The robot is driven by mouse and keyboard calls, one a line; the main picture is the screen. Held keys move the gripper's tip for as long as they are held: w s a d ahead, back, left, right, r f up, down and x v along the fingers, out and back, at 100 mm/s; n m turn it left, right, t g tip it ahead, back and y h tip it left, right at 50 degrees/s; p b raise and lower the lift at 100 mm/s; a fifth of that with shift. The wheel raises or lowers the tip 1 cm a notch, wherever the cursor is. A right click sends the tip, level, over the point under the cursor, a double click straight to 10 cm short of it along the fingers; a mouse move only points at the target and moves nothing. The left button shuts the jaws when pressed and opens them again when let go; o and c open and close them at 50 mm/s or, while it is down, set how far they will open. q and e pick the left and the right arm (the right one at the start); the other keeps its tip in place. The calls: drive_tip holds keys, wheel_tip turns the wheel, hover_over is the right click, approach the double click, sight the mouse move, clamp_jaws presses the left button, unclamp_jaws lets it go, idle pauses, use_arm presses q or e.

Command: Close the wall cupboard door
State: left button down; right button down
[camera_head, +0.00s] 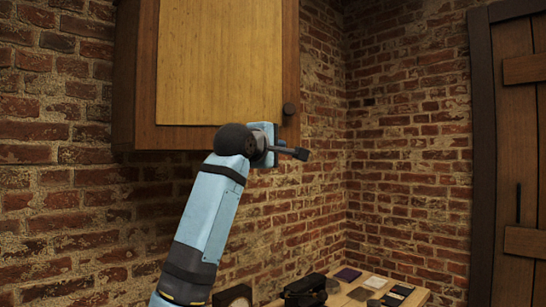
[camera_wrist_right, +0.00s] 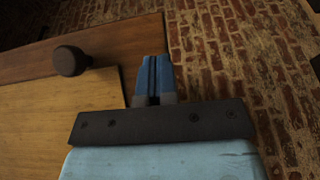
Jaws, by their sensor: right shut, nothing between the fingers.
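The wall cupboard (camera_head: 125,75) hangs on the brick wall at the upper middle of the head view. Its door (camera_head: 225,60) has a light wooden panel in a darker frame and a round dark knob (camera_head: 288,108) at its lower right. The door looks flat against the cupboard, with no clear gap in view. My right gripper (camera_head: 300,154) is shut and empty, just below the knob and pointing right. In the right wrist view the shut fingers (camera_wrist_right: 153,62) lie to the right of the knob (camera_wrist_right: 69,61), apart from it. My left gripper is not in view.
A wooden table (camera_head: 345,299) below holds several dark and grey flat items and a black object (camera_head: 305,290). A plank door (camera_head: 515,150) stands at the far right. Bare brick wall (camera_head: 405,130) lies between it and the cupboard.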

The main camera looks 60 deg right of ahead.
use_arm(q)
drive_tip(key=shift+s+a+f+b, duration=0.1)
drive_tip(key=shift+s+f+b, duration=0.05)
drive_tip(key=shift+b, duration=0.6)
use_arm(e)
drive_tip(key=w+d+n+t+y, duration=0.3)
drive_tip(key=w+d+n+t, duration=0.2)
drive_tip(key=w, duration=1)
drive_tip(key=d+t, duration=0.3)
drive_tip(key=d, duration=0.2)
drive_tip(key=shift+w+r, duration=0.3)
drive_tip(key=shift+r, duration=0.1)
drive_tip(key=shift+a, duration=0.1)
